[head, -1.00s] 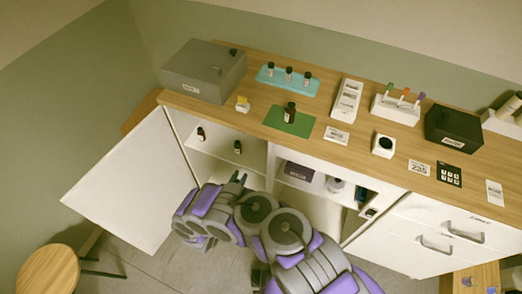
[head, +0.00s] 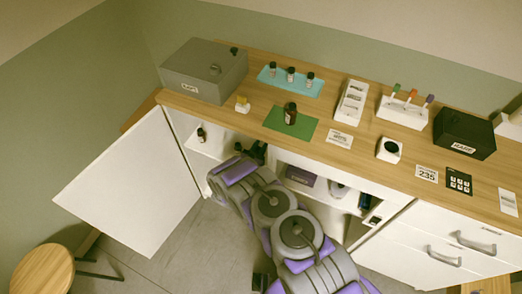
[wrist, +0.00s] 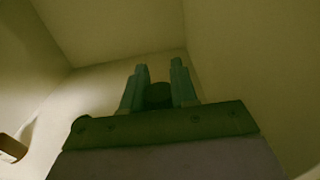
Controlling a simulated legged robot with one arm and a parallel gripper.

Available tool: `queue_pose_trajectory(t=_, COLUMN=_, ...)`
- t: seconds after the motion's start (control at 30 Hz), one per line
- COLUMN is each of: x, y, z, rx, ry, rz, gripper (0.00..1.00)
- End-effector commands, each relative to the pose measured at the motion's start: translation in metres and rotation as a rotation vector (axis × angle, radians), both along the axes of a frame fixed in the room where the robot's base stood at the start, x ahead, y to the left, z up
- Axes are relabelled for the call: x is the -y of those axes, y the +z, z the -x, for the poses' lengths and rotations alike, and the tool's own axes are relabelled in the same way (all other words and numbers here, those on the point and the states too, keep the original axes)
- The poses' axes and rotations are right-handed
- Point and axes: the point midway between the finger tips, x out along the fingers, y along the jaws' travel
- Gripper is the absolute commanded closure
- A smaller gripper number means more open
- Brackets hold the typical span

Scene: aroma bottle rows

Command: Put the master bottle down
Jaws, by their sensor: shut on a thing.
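My gripper (head: 258,151) reaches into the open left bay of the cabinet, at the shelf. In the wrist view my gripper (wrist: 159,80) is shut on a dark round thing (wrist: 158,95), which looks like a bottle's cap or top. Its label and lower part are hidden, so I cannot tell if it touches the shelf. A small dark bottle with a pale label (head: 201,134) stands on the shelf to the left.
The cabinet door (head: 135,185) hangs open at left. Cabinet walls close in around my gripper. The counter holds a grey box (head: 190,75), a teal tray (head: 302,87) with three small bottles, a marker holder (head: 404,113) and a black box (head: 462,132). A stool (head: 45,270) stands lower left.

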Motion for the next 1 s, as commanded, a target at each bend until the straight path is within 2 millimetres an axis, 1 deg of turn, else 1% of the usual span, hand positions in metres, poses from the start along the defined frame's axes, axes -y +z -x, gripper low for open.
queue_pose_trajectory(t=0.17, x=0.001, y=-0.001, z=-0.011, rx=0.001, ry=0.000, rz=0.003, gripper=1.00)
queue_pose_trajectory(t=0.2, x=0.002, y=-0.004, z=-0.013, rx=0.000, ry=0.002, rz=0.002, gripper=1.00)
queue_pose_trajectory(t=0.3, x=0.001, y=-0.023, z=-0.011, rx=-0.002, ry=0.003, rz=0.005, gripper=1.00)
queue_pose_trajectory(t=0.4, x=0.002, y=-0.036, z=-0.010, rx=-0.003, ry=0.003, rz=0.004, gripper=1.00)
queue_pose_trajectory(t=0.77, x=0.004, y=-0.037, z=-0.011, rx=-0.001, ry=0.001, rz=0.002, gripper=1.00)
queue_pose_trajectory(t=0.8, x=0.003, y=-0.037, z=-0.011, rx=-0.001, ry=0.002, rz=0.002, gripper=0.70)
queue_pose_trajectory(t=1.0, x=0.002, y=-0.037, z=-0.011, rx=0.000, ry=0.002, rz=0.003, gripper=0.51)
